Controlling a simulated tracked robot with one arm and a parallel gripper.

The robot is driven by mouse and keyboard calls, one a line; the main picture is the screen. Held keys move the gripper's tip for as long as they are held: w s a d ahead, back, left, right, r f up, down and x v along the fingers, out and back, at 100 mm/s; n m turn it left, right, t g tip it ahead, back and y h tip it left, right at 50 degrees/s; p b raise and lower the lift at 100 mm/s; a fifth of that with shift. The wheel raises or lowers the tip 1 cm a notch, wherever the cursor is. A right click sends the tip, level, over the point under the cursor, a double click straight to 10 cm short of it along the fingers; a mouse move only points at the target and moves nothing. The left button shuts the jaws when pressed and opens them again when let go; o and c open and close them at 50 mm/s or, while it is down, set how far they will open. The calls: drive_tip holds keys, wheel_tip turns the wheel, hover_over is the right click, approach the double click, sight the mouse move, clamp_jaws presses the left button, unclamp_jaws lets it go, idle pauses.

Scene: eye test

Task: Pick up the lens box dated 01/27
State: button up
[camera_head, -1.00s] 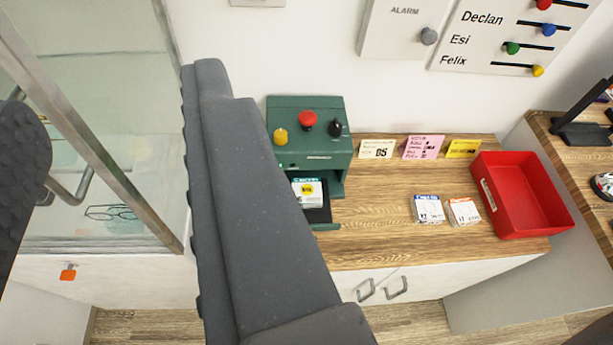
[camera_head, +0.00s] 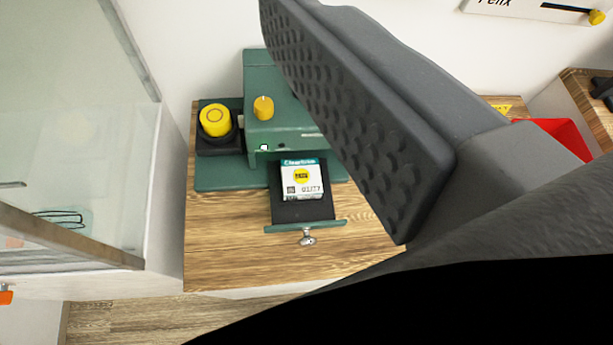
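A white lens box with a blue-green top band and a yellow round mark (camera_head: 302,180) lies in the pulled-out dark drawer (camera_head: 289,211) of a green machine (camera_head: 270,133). Its printed date seems to read 01/27, small and slightly blurred. One finger of my gripper (camera_head: 370,120) shows large in front, to the right of the box and nearer the camera, its studded pad bare. The other finger is out of frame. The gripper looks wide open and empty, and no contact with the box shows.
A yellow button (camera_head: 215,120) on a dark base sits left of the machine. The drawer has a metal knob (camera_head: 308,238). A glass cabinet (camera_head: 75,120) stands at the left. A red tray (camera_head: 560,134) is partly hidden behind my gripper. The wooden counter (camera_head: 225,245) is clear in front left.

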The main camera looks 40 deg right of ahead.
drive_tip(key=w+d+f, duration=0.3)
drive_tip(key=f, duration=0.6)
drive_tip(key=m+g+h, duration=0.3)
approach(302, 180)
drive_tip(key=x, duration=0.4)
drive_tip(key=shift+s+d+f, duration=0.15)
drive_tip(key=shift+d+f, duration=0.05)
drive_tip(key=shift+f, duration=0.2)
drive_tip(key=shift+w+r+b+x, duration=0.15)
drive_tip(key=shift+b+x, duration=0.25)
drive_tip(key=shift+x, duration=0.9)
drive_tip(key=shift+w+r+b+x, duration=0.15)
drive_tip(key=shift+b+x, duration=0.2)
drive_tip(key=shift+x, duration=0.95)
drive_tip(key=shift+s+a, duration=0.1)
drive_tip(key=shift+a, duration=0.05)
drive_tip(key=shift+c, duration=0.3)
drive_tip(key=c, duration=1.1)
drive_tip(key=shift+r, duration=0.1)
